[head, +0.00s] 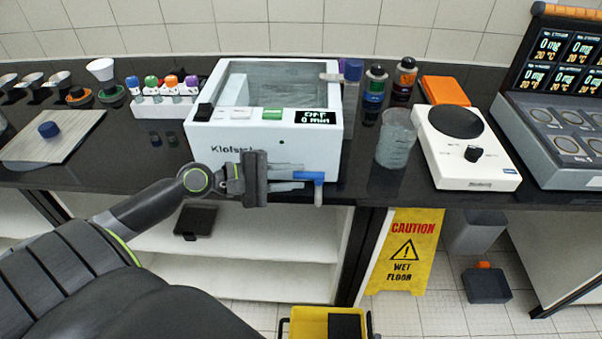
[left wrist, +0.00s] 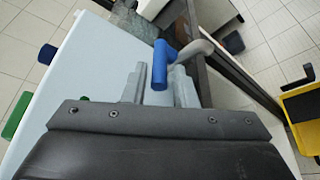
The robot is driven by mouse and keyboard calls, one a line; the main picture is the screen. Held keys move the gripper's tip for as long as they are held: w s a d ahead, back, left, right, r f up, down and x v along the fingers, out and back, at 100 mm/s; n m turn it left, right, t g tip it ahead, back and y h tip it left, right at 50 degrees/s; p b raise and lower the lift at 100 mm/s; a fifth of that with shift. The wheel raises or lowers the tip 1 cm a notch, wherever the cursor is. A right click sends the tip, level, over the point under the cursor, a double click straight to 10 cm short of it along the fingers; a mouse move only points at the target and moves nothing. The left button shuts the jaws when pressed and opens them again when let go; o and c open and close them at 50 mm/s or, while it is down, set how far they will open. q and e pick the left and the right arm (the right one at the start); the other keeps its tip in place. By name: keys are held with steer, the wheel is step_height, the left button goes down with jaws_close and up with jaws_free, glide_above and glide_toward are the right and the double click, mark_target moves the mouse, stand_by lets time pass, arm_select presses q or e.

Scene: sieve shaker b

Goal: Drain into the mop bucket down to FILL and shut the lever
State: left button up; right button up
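The white water bath (head: 265,137) stands on the black counter, its display reading OFF and 0 min. Its glassy tank (head: 265,85) shows from above, but I cannot make out a FILL mark or the water level. A blue drain lever (head: 312,177) sits at the bath's lower front right; it also shows in the left wrist view (left wrist: 160,65). My left gripper (head: 288,179) is at the lever. In the wrist view its fingers (left wrist: 159,86) stand apart with the lever's end between them. The yellow mop bucket (head: 325,322) is on the floor below, partly cut off. My right gripper is out of view.
A beaker (head: 396,140) and a white hotplate-like device (head: 465,145) stand right of the bath. A tube rack (head: 165,103) stands left. A yellow wet-floor sign (head: 405,250) stands under the counter edge. Open shelves (head: 250,235) lie below the bath.

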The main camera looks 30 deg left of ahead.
mark_target(309, 175)
arm_select(q)
steer(key=shift+x, duration=1.2)
jaws_close()
